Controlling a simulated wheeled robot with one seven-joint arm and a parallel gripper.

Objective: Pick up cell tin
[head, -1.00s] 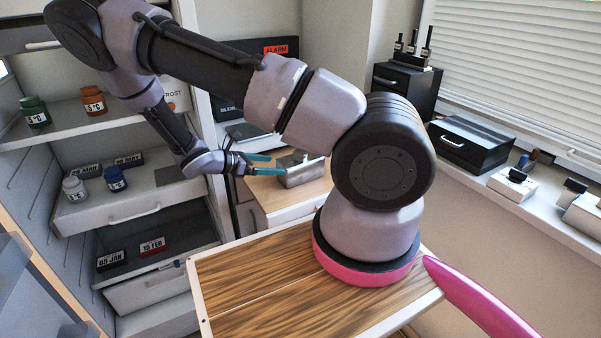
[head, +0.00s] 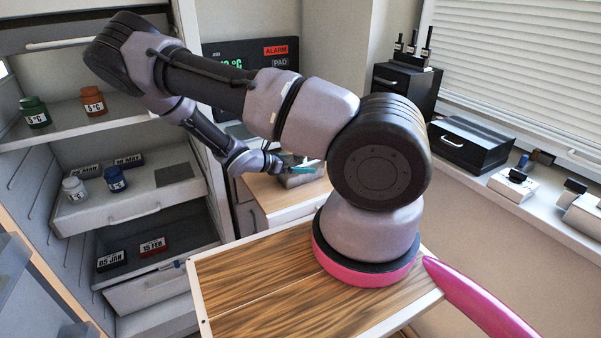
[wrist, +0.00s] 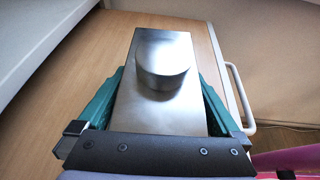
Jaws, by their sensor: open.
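The cell tin is a metal box with a round raised knob on top. In the wrist view the cell tin (wrist: 180,105) lies on a wooden top between the two teal fingers of my gripper (wrist: 165,100). The fingers stand apart on its left and right sides. I cannot tell whether they touch it. In the head view my gripper (head: 300,169) is at the cell tin (head: 300,180), which is partly hidden behind the fingers and arm.
The wooden cabinet top (head: 262,190) has bare room left of the tin. An open fridge (head: 70,150) with jars stands at left. A display panel reading ALARM (head: 276,50) is behind. A black box (head: 470,143) sits on the windowsill at right.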

